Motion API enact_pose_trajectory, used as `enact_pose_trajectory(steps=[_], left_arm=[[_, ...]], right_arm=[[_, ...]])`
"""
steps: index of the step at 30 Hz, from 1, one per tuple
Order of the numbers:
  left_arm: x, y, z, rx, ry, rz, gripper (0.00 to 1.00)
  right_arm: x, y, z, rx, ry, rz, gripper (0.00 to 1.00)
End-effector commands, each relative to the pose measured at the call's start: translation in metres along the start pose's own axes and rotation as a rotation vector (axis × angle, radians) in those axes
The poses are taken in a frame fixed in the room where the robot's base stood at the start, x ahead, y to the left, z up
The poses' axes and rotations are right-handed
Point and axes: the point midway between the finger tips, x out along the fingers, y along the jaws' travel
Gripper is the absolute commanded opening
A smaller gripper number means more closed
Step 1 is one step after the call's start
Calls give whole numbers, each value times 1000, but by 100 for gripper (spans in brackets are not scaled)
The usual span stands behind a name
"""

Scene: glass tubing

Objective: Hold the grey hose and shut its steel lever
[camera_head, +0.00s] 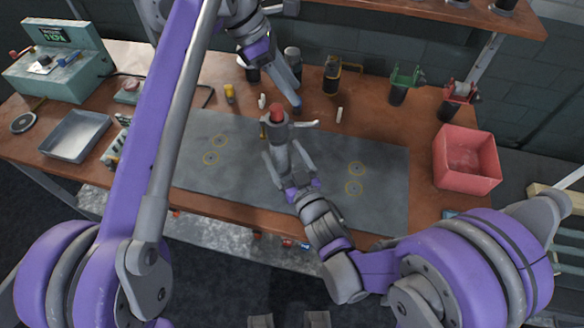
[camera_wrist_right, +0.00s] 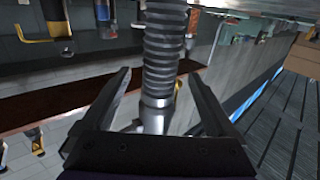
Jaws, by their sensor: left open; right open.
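The grey hose (camera_head: 279,134) stands over the dark mat in the middle of the bench, with a red top (camera_head: 277,113) in the head view. A light steel lever (camera_head: 305,124) sticks out to its right near the top. In the right wrist view the hose (camera_wrist_right: 165,45) is ribbed and ends in a shiny metal collar (camera_wrist_right: 155,116). My right gripper (camera_head: 284,158) is open, with one finger on each side of the hose; gaps show between the fingers and the hose in the wrist view (camera_wrist_right: 160,92). My left gripper (camera_head: 289,92) is open and empty, just above and behind the hose top.
The mat (camera_head: 240,180) carries yellow ring marks. A red bin (camera_head: 466,160) is at right, a grey tray (camera_head: 75,135) and teal machine (camera_head: 60,72) at left.

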Motion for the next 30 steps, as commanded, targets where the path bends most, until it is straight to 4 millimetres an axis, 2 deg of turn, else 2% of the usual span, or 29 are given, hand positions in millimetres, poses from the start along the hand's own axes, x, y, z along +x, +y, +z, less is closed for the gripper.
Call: enact_pose_trajectory(steps=[3, 6, 17, 20, 30], left_arm=[[0, 0, 0, 0, 0, 0, 50], [0, 0, 0, 0, 0, 0, 50], [0, 0, 0, 0, 0, 0, 50], [0, 0, 0, 0, 0, 0, 50], [0, 0, 0, 0, 0, 0, 50]], right_arm=[[16, 0, 0, 1, 0, 0, 92], [25, 0, 0, 0, 0, 0, 92], [30, 0, 0, 0, -1, 0, 92], [30, 0, 0, 0, -1, 1, 78], [30, 0, 0, 0, -1, 1, 17]])
